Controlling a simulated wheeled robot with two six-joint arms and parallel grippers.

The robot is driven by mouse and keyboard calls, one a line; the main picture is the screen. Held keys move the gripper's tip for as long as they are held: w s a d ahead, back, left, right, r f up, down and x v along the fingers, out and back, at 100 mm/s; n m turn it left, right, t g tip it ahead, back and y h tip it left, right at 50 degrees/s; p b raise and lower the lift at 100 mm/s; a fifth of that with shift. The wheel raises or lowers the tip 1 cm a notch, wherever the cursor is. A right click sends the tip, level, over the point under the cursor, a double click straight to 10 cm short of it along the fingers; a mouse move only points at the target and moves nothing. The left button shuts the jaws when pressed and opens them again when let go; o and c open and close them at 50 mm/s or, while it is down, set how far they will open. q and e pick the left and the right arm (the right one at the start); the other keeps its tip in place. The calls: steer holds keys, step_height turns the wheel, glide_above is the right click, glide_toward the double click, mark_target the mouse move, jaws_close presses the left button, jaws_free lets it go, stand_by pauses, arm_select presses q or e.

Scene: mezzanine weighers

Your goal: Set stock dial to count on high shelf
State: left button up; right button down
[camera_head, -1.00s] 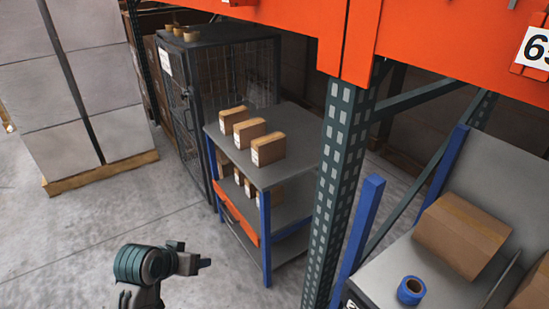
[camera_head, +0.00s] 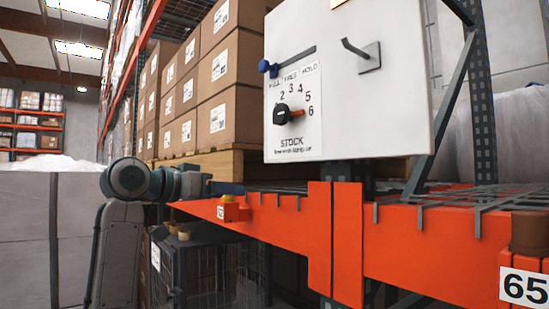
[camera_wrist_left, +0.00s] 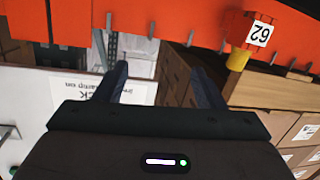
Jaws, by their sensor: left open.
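The stock dial (camera_head: 283,115) is a black knob with an orange pointer on a white panel (camera_head: 395,110) marked STOCK. Its pointer is turned right, toward the 6. On the high shelf, several brown cartons (camera_head: 228,115) stand stacked on a wooden pallet (camera_head: 205,163), left of the panel. My left gripper (camera_head: 206,187) is below and left of the dial, apart from it, near the orange beam. In the left wrist view its fingers (camera_wrist_left: 162,84) are spread with nothing between them; the panel (camera_wrist_left: 30,85) appears upside down. The knob is not visible there. My right gripper is not in view.
The orange shelf beam (camera_head: 420,250) crosses below the panel. A yellow-topped orange fitting (camera_head: 232,210) sits on it. A blue-knobbed lever (camera_head: 285,62) and a metal hook (camera_head: 365,52) stick out of the panel. A wire cage (camera_head: 205,270) stands below.

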mark_target(278, 112)
arm_select(q)
steer(key=s+d+r+m+g+h, duration=0.15)
steer(key=s+r, duration=0.25)
steer(key=r, duration=0.4)
steer(key=s+d+r+m+t+h, duration=0.15)
steer(key=s+r, duration=0.25)
steer(key=r, duration=0.4)
steer(key=shift+g, duration=0.5)
steer(key=p+x, duration=0.1)
steer(key=x, duration=0.2)
steer(key=p+x, duration=0.2)
steer(key=x, duration=0.1)
steer(key=p+x, duration=0.2)
steer(key=x, duration=0.1)
steer(key=shift+w+a+r, duration=0.1)
steer(key=shift+w+r, duration=0.05)
steer(key=shift+r, duration=0.15)
steer(key=shift+w+d+f, duration=0.15)
steer(key=shift+w+d, duration=0.35)
steer(key=shift+d, duration=0.05)
steer(key=shift+c, duration=0.2)
steer(key=c, duration=0.9)
